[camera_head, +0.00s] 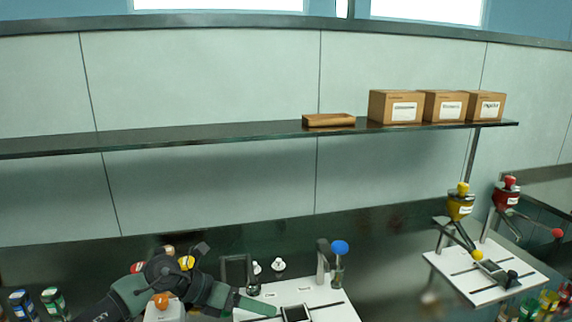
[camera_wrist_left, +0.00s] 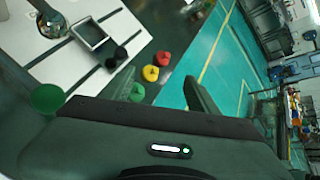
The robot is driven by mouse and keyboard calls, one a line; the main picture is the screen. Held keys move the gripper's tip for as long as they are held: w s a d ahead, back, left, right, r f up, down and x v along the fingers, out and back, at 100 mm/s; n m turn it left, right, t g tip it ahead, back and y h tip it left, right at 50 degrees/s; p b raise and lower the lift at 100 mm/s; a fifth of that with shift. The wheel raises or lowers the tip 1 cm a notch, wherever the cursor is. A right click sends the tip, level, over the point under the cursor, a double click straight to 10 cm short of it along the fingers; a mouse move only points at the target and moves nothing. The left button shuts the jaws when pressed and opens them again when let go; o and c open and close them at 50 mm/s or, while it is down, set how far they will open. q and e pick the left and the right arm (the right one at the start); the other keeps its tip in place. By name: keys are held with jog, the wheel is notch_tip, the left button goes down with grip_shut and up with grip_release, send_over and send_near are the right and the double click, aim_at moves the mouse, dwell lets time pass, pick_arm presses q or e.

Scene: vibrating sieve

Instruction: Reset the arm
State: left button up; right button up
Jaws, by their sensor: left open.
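My left arm (camera_head: 125,298) comes in from the lower left in the head view. Its dark green gripper (camera_head: 225,292) is over the bench, left of the middle, with one long finger reaching right across a white board (camera_head: 340,307). My right gripper is not in view.
Red (camera_wrist_left: 163,58) and yellow (camera_wrist_left: 150,73) caps show in the wrist view. Boxes (camera_head: 396,106) and a wooden tray (camera_head: 328,120) sit on the shelf above.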

pick_arm(q)
jog(key=s+d+r+n+t+h, duration=0.2)
jog(key=d+r+n+t+h, duration=0.4)
jog(key=r+n+t, duration=0.65)
jog(key=s+a+f+n+t+y, duration=0.25)
jog(key=a+f+n+y, duration=0.7)
jog(key=n, duration=0.75)
jog(key=s+a+f+n+g+y, duration=0.4)
jog(key=s+a+f+n+y, duration=0.2)
jog(key=a+f+y, duration=0.15)
jog(key=s+a+f+n+g, duration=0.1)
jog(key=s+f+n+g, duration=0.35)
jog(key=s, duration=0.75)
jog(key=s+a+f+n+g, duration=0.1)
jog(key=s+a+f+g, duration=0.1)
jog(key=s+f+g, duration=0.75)
jog(key=s+f+t+b, duration=0.1)
jog(key=s+f+b, duration=0.15)
jog(key=f, duration=1.25)
jog(key=s+f+t+b, duration=0.1)
jog(key=s+f+b, duration=0.15)
jog(key=f, duration=1.25)
jog(key=s+a+f+b, duration=0.2)
jog(key=s+f+b, duration=0.3)
jog(key=s+f, duration=1)
notch_tip(320, 180, down, 4)
jog(key=shift+s+a+f+g, duration=0.2)
jog(key=shift+s+a+g, duration=0.1)
jog(key=shift+a+g, duration=0.1)
